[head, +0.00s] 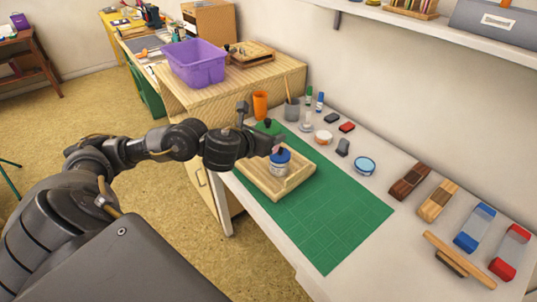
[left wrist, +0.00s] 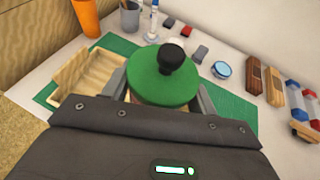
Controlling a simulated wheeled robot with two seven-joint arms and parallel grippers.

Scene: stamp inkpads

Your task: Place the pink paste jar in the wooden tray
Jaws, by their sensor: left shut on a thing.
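My left gripper (head: 266,143) is above the wooden tray (head: 296,184) on the green mat. It is shut on a jar with a round green lid (left wrist: 163,88) and a black knob. A small pink patch (head: 279,149) shows at the fingers, so this looks like the pink paste jar; most of its body is hidden. A pale jar with a blue lid (head: 280,162) is in the tray, just below the gripper. The tray shows left of the green lid in the left wrist view (left wrist: 88,78). My right gripper is not in view.
The green cutting mat (head: 335,222) is bare at its front. An orange cup (head: 260,104) and a grey pencil cup (head: 292,110) stand behind the tray. A blue-rimmed round tin (head: 364,165) and wooden blocks (head: 409,181) lie to the right.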

